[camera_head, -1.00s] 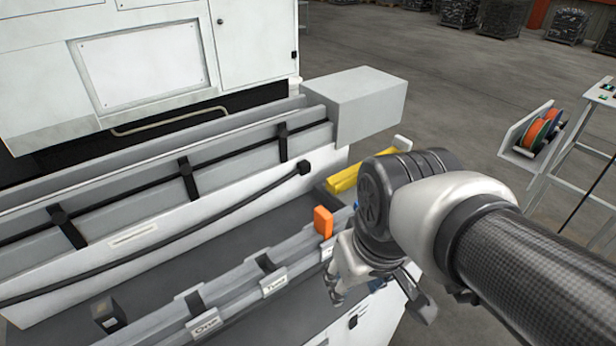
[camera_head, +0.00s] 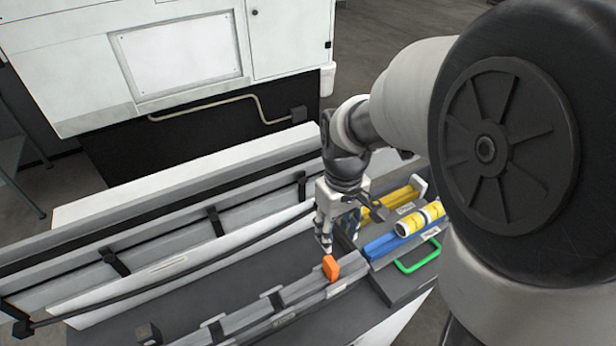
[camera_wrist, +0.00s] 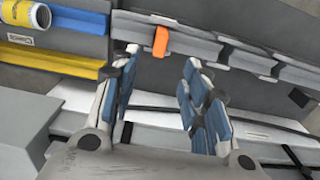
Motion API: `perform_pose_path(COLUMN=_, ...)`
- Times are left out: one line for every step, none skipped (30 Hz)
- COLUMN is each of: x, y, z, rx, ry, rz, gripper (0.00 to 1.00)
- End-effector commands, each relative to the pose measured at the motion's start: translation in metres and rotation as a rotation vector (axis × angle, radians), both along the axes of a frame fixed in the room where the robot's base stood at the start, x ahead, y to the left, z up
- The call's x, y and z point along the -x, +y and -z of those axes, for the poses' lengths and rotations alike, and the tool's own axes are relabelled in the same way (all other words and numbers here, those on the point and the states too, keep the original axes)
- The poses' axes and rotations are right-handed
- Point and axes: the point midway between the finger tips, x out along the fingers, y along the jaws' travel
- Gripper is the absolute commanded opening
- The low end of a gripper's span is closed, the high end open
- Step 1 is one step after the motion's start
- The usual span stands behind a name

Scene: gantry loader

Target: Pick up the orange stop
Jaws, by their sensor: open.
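The orange stop (camera_head: 331,268) is a small upright block on the grey slotted rail (camera_head: 300,288) in the head view. In the wrist view the orange stop (camera_wrist: 161,41) shows at the top, beyond my fingertips and between their lines. My gripper (camera_head: 324,238) is just behind and above the stop in the head view, apart from it as far as I can tell. In the wrist view my gripper (camera_wrist: 158,72) has its blue-padded fingers spread with nothing between them.
Right of the stop lie a yellow bar (camera_head: 392,203), a blue bar (camera_head: 385,245), a yellow-and-white roll (camera_head: 420,219) and a green handle (camera_head: 418,255). A long white-grey machine rail (camera_head: 190,225) runs behind. A small dark block (camera_head: 148,333) stands at the front left.

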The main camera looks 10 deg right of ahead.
Motion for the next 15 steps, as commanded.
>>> perform_pose_path(x=0.002, y=0.000, z=0.014, rx=0.000, ry=0.007, rz=0.000, gripper=0.42)
perform_pose_path(x=0.002, y=0.000, z=0.021, rx=0.000, ry=0.007, rz=0.000, gripper=0.42)
perform_pose_path(x=0.002, y=0.000, z=0.030, rx=0.000, ry=0.007, rz=0.000, gripper=0.42)
perform_pose_path(x=0.001, y=0.000, z=0.036, rx=0.000, ry=0.006, rz=0.000, gripper=0.42)
perform_pose_path(x=0.002, y=0.000, z=0.043, rx=0.000, ry=0.007, rz=0.000, gripper=0.42)
perform_pose_path(x=0.001, y=0.000, z=0.051, rx=0.000, ry=0.006, rz=0.001, gripper=0.42)
perform_pose_path(x=0.001, y=0.000, z=0.058, rx=0.000, ry=0.006, rz=0.001, gripper=0.42)
perform_pose_path(x=0.001, y=0.000, z=0.063, rx=0.000, ry=0.006, rz=0.001, gripper=0.42)
perform_pose_path(x=0.002, y=0.000, z=0.070, rx=0.000, ry=0.006, rz=0.001, gripper=0.42)
perform_pose_path(x=0.001, y=0.000, z=0.075, rx=0.000, ry=0.004, rz=0.001, gripper=0.42)
perform_pose_path(x=0.001, y=0.000, z=0.079, rx=0.000, ry=0.004, rz=0.001, gripper=0.42)
perform_pose_path(x=0.000, y=0.000, z=0.083, rx=0.000, ry=0.003, rz=0.001, gripper=0.42)
perform_pose_path(x=0.000, y=0.000, z=0.086, rx=0.000, ry=0.002, rz=0.001, gripper=0.42)
perform_pose_path(x=0.000, y=0.000, z=0.088, rx=0.000, ry=0.001, rz=0.001, gripper=0.42)
perform_pose_path(x=0.000, y=0.000, z=0.090, rx=0.000, ry=0.001, rz=0.001, gripper=0.42)
